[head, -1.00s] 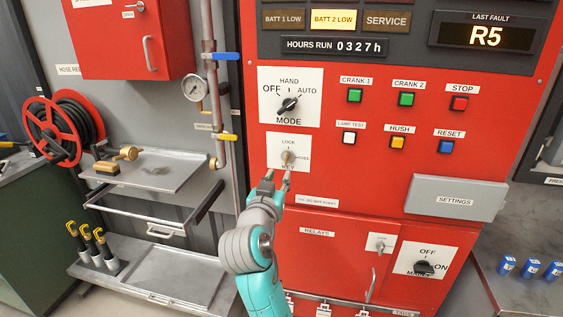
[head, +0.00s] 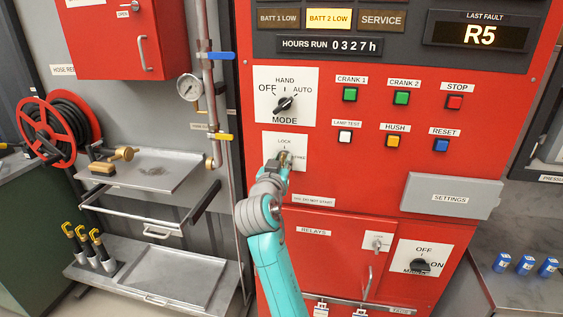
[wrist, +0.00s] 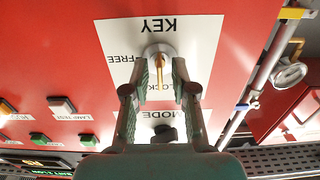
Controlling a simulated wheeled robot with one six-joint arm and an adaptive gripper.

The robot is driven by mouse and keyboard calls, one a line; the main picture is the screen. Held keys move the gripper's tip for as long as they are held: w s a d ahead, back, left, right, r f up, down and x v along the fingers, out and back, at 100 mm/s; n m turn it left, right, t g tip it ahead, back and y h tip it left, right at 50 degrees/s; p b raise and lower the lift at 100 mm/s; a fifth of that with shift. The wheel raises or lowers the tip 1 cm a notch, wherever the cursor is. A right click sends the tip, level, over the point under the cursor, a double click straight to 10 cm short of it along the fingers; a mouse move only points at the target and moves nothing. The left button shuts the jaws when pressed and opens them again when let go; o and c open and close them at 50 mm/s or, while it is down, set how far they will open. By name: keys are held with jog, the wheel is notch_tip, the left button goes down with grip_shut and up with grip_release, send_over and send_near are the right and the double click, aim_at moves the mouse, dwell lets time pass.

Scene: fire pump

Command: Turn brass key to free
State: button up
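The brass key (wrist: 160,70) sits in a round silver lock (wrist: 158,50) on a white plate (wrist: 205,35) marked KEY, LOCK and FREE. In the wrist view the lettering is upside down and the key lies in line with LOCK. My gripper (wrist: 163,75) is at the key, one finger on each side. The fingers look open, with a gap beside the key. In the head view my gripper (head: 285,160) covers most of the key, and the plate (head: 272,142) shows around it.
The MODE knob (head: 285,104) is just above the key plate on the red panel. Lit push buttons (head: 345,137) are to the right. A grey SETTINGS box (head: 450,197) juts out lower right. A pipe with a yellow-handled valve (head: 222,137) runs left of the panel.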

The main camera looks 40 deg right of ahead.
grip_shut()
jog(key=shift+m, duration=0.3)
jog(key=m, duration=0.8)
jog(key=shift+s, duration=0.1)
jog(key=m, duration=0.4)
jog(key=shift+f+m, duration=0.1)
jog(key=shift+m, duration=0.3)
jog(key=shift+d+f+m, duration=0.1)
jog(key=shift+m, duration=2.2)
